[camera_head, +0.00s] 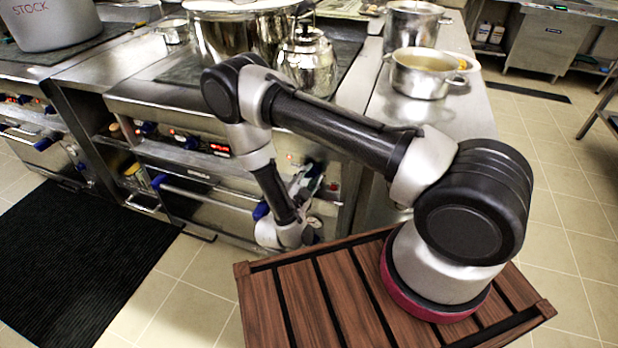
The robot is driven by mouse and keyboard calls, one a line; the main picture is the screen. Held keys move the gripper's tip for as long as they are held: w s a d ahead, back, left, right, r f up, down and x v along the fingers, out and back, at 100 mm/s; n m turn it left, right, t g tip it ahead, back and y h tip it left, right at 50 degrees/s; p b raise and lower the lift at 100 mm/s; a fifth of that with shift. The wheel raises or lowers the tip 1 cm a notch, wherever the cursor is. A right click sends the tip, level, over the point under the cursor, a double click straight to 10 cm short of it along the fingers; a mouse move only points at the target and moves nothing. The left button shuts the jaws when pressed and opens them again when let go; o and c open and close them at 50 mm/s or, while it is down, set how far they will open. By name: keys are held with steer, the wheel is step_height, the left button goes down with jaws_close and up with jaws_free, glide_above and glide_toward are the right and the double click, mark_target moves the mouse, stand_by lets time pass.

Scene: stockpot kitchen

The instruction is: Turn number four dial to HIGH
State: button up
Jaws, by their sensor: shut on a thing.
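The stove's front control panel (175,130) carries dark blue dials, one blue dial (148,128) at its left part and another blue dial (192,143) left of a lit red display (219,150). My gripper (312,178) is at the right end of this panel, facing the stove front, partly behind my own wrist. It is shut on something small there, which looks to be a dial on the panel. The dial itself, its number and its markings are hidden or too small to read.
Below the panel is an oven door with a long handle (205,194), close under my arm. A large steel pot (240,32) and a kettle (306,60) stand on the stove. Another pot (422,76) stands on the right counter.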

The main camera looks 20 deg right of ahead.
steer(key=m, duration=0.3)
steer(key=shift+m, duration=0.3)
steer(key=m, duration=0.3)
steer(key=shift+y, duration=0.4)
steer(key=m, duration=0.3)
steer(key=shift+m, duration=0.4)
steer(key=m, duration=0.4)
steer(key=shift+s+d+t+y, duration=0.1)
steer(key=shift+t+y, duration=0.2)
steer(key=shift+y, duration=0.1)
steer(key=m, duration=0.6)
steer(key=shift+t, duration=0.3)
steer(key=m, duration=0.6)
